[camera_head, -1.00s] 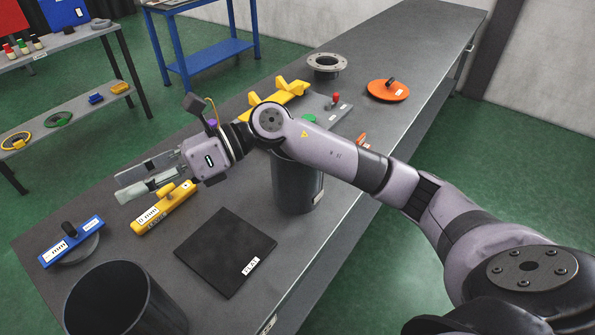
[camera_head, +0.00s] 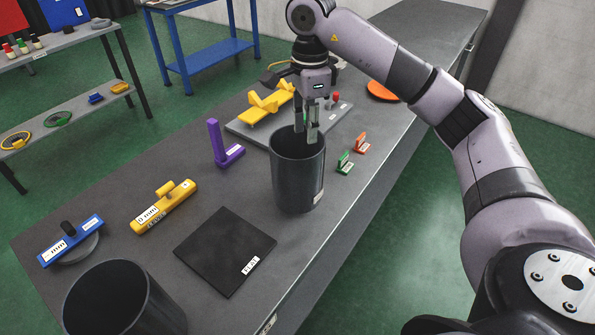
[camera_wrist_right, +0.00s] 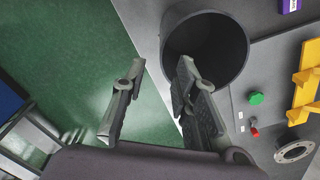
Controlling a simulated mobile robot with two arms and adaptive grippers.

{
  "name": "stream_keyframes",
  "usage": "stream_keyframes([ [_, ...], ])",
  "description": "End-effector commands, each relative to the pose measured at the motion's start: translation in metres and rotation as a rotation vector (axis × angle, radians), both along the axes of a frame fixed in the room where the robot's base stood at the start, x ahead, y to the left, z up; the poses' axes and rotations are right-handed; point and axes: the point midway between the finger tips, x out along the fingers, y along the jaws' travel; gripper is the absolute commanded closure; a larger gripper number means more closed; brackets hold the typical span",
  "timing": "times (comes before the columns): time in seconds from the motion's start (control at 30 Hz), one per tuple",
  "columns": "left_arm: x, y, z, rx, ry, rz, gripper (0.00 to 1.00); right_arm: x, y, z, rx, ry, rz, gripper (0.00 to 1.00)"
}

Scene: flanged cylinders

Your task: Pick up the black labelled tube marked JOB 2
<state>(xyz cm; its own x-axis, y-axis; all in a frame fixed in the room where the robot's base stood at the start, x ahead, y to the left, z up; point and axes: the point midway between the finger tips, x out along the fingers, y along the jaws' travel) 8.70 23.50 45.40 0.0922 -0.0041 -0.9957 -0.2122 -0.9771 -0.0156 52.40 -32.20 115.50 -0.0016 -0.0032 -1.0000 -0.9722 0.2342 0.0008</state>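A black open-topped tube (camera_head: 297,182) stands upright near the middle of the table in the head view. A white label (camera_head: 318,196) shows on its right side, with text too small to read. In the wrist view I look into the tube's opening (camera_wrist_right: 206,48). My right gripper (camera_head: 306,138) points down at the tube's far rim; its two fingers (camera_wrist_right: 161,72) are apart and empty. In the wrist view one finger overlaps the tube's rim and the other lies outside it; contact cannot be told. A second black tube (camera_head: 120,300) stands front left, no label visible. My left gripper is not in view.
A grey panel with a yellow fixture (camera_head: 266,104) lies behind.

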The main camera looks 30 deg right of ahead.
Motion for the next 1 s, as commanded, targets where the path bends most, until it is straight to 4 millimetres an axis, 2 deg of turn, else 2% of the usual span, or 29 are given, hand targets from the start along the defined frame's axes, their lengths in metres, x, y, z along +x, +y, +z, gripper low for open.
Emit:
stream_keyframes([
  [0.1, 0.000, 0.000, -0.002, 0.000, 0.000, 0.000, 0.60, -0.001, 0.001, -0.021, 0.003, 0.004, 0.000, 0.73],
  [0.4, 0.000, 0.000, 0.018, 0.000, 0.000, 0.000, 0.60, -0.001, 0.001, -0.075, 0.003, 0.002, 0.000, 0.73],
  [0.67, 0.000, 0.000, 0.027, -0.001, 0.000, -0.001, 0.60, 0.001, 0.001, -0.095, 0.004, 0.002, 0.000, 0.73],
  [0.83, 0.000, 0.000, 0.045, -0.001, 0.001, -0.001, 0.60, 0.002, 0.000, -0.118, 0.002, 0.005, -0.001, 0.73],
  [1.0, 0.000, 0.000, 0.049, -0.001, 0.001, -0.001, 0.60, 0.003, 0.001, -0.138, 0.003, 0.001, 0.001, 0.73],
])
